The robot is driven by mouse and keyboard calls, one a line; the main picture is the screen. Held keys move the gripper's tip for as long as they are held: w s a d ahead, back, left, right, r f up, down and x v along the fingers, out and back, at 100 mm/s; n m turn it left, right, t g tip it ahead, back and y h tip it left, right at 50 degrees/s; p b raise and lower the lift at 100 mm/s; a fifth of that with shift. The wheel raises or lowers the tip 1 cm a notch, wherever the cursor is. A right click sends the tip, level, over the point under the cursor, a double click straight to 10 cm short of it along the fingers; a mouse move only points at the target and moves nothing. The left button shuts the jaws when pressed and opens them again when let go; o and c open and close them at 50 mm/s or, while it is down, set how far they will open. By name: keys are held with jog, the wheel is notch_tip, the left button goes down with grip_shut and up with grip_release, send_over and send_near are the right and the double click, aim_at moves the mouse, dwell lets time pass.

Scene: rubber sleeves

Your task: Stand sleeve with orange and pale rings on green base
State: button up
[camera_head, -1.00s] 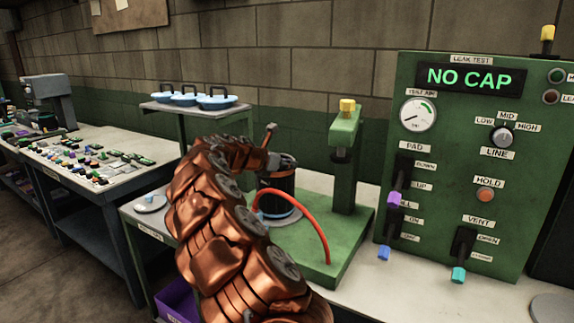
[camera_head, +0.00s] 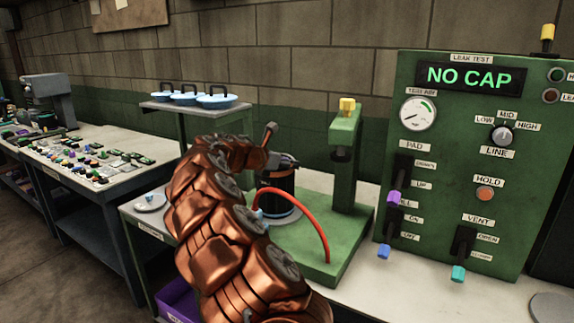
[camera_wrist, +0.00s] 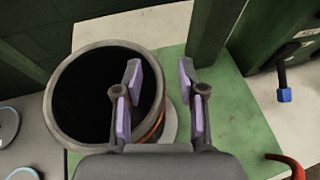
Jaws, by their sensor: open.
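The dark sleeve (camera_head: 280,183) stands upright on a pale round disc on the green base (camera_head: 313,262). An orange ring shows on its side. In the wrist view the sleeve (camera_wrist: 88,93) shows its round open top and dark inside, with orange rings partly hidden behind a finger. My gripper (camera_head: 288,160) is at the sleeve's top, partly hidden by my arm in the head view. In the wrist view my gripper (camera_wrist: 159,75) is open, its left purple-padded finger overlapping the sleeve's right rim and its right finger outside, over the green base. I cannot tell whether the left finger touches the sleeve.
A green post (camera_head: 345,165) with a yellow top stands behind right of the sleeve. A red hose (camera_head: 312,217) arches in front. The green leak-test panel (camera_head: 455,140) reads NO CAP. Blue lids (camera_head: 215,101) sit on a shelf at the back left.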

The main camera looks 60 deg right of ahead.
jog(key=b+v, duration=0.1)
jog(key=v, duration=1.1)
